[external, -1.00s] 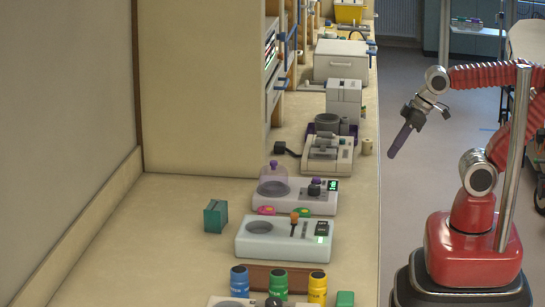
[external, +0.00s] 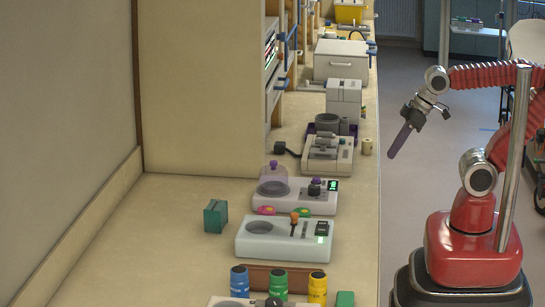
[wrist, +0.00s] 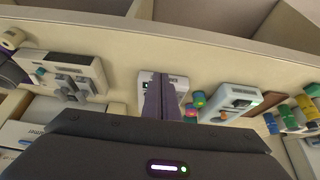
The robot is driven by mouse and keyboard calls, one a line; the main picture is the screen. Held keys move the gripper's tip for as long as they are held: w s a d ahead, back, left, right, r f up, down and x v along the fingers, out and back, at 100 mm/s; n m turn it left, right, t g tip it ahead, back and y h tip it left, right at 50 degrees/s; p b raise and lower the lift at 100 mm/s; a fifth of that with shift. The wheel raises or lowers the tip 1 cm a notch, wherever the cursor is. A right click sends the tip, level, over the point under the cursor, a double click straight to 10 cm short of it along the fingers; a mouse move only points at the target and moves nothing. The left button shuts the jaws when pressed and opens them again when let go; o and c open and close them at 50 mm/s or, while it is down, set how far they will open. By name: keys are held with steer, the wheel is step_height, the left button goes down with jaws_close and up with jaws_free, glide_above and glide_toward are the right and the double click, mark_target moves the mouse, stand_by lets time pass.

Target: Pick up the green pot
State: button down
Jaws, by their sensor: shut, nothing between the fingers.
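The green pot (external: 278,285) stands upright on the bench at the front, between a blue pot (external: 240,281) and a yellow pot (external: 317,287). It also shows small at the right of the wrist view (wrist: 289,117). My gripper (external: 392,155) hangs in the air beyond the bench's right edge, farther back than the pots and well apart from them. Its purple fingers point down and are shut with nothing between them. They also show in the middle of the wrist view (wrist: 162,98).
A brown rack (external: 262,268) lies just behind the pots, and a green block (external: 345,298) is to their right. A white device (external: 285,238) and a domed device (external: 310,196) stand farther back. A teal block (external: 215,216) sits left; bare bench surrounds it.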

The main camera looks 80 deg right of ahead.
steer(key=c, duration=2.5)
jaws_free()
steer(key=o, duration=1.5)
